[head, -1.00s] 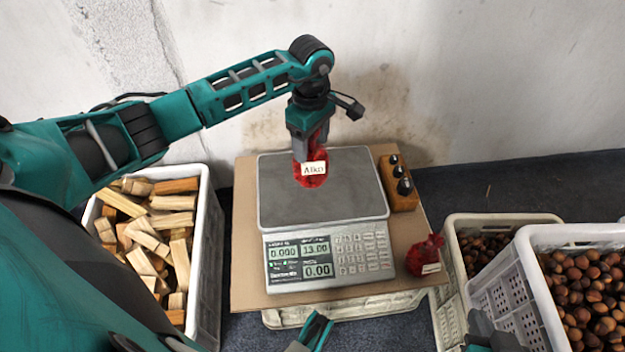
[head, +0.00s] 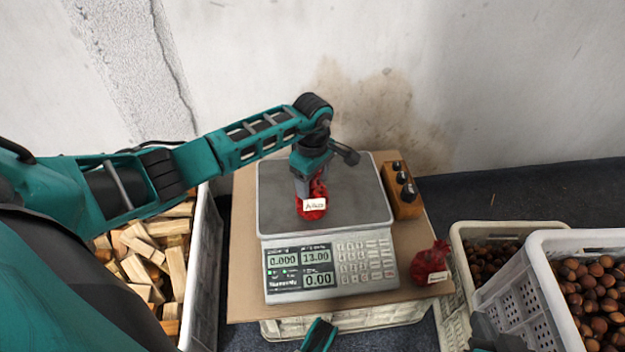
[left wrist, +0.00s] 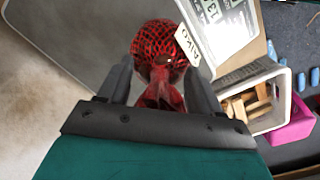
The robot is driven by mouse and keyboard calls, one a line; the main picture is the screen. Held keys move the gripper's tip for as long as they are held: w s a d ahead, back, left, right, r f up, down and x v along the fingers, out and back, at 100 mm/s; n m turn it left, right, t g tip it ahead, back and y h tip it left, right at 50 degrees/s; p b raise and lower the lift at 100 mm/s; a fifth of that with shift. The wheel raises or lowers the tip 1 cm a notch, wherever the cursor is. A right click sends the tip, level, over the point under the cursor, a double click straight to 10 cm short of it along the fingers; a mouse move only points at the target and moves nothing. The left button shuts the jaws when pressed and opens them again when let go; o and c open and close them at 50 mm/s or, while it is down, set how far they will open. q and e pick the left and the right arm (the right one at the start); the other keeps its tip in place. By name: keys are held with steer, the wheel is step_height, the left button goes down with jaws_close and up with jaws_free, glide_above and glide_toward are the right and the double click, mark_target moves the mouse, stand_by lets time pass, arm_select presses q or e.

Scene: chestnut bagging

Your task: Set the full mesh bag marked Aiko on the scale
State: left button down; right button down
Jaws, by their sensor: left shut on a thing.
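The red mesh bag (head: 313,213) hangs in my left gripper (head: 308,187), its white name tag facing the head camera. In the left wrist view the bag (left wrist: 160,45) is pinched at its gathered neck between both fingers, and the tag reads Aiko. The scale (head: 330,264) has a grey plate (head: 275,208), and the bag is over its middle. Its display reads 0.000; I cannot see a gap or contact under the bag. A dark part of what looks like my right gripper (head: 488,333) shows at the bottom edge, its jaws unclear.
A second red mesh bag (head: 428,262) with a tag sits on the cardboard (head: 243,290) right of the scale. A wooden block with black knobs (head: 402,190) stands beside the plate. Chestnut crates (head: 545,283) are at right, a wood-filled crate (head: 208,270) at left.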

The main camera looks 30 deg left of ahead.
arm_select(q)
steer(key=shift+f, duration=0.1)
steer(key=shift+c, duration=0.9)
jaws_free()
